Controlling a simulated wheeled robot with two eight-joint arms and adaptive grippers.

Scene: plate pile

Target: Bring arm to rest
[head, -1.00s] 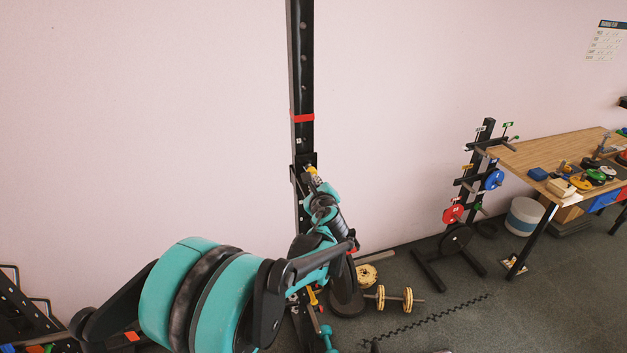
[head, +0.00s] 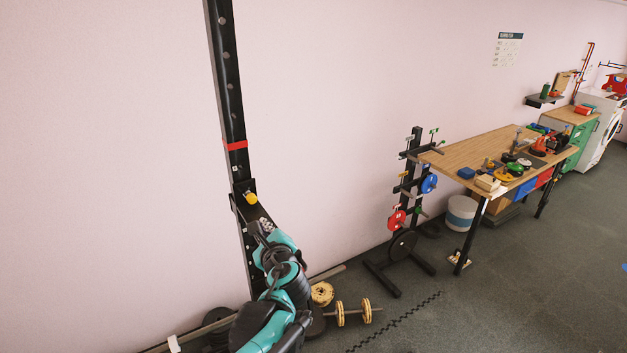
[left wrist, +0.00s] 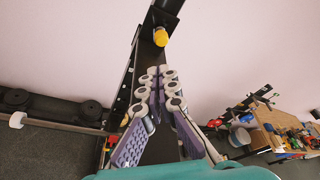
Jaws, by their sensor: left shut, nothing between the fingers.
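My left arm comes up from the bottom of the head view in teal and black. Its left gripper (head: 264,226) is in front of the black upright (head: 228,100), just below a yellow knob (head: 250,197). In the left wrist view, the purple and grey fingers (left wrist: 160,74) are shut with nothing between them. Their tips are close below the yellow knob (left wrist: 161,37). I cannot tell whether they touch the post behind. My right gripper is in neither view.
A black plate stand (head: 411,190) with coloured plates is to the right. Beyond it is a wooden table (head: 465,152) with loose items. A dumbbell (head: 353,312) and a yellow plate (head: 322,293) are low by the upright. Open dark floor (head: 500,290) lies at right.

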